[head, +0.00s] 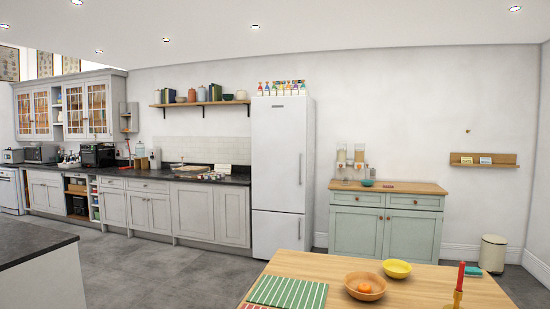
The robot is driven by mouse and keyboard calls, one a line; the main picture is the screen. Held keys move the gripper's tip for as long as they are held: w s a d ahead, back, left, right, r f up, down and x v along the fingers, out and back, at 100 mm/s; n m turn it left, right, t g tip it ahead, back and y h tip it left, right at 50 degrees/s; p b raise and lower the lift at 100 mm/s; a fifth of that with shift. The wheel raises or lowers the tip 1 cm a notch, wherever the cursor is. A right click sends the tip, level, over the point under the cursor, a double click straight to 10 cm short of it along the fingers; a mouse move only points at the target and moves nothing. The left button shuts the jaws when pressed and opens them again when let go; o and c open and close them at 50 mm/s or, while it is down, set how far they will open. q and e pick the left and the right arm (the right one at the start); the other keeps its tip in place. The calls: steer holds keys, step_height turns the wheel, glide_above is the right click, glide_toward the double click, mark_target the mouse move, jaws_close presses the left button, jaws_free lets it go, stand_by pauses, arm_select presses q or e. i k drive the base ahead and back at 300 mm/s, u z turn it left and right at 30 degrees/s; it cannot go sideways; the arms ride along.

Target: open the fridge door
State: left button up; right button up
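A tall white fridge (279,165) stands against the back wall, right of the grey kitchen counter. Its large upper door and smaller lower door both look shut. A long vertical handle (300,169) is on the right side of the upper door, and a shorter handle (299,229) is on the lower one. Small colourful items (281,88) stand on top of the fridge. Neither of my grippers shows in the head view. The fridge is well across the room.
A wooden table (430,290) with a striped cloth, two bowls and a red candle fills the front right. A dark-topped island (30,240) stands front left. Grey floor (165,262) is clear between them. A green cabinet (357,230) stands right of the fridge.

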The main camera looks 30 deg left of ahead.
mark_target(280, 124)
steer(key=z, duration=1.3)
steer(key=i, duration=0.15)
steer(key=u, duration=3.5)
steer(key=i, duration=0.15)
steer(key=z, duration=0.15)
steer(key=i, duration=4.45)
steer(key=z, duration=2)
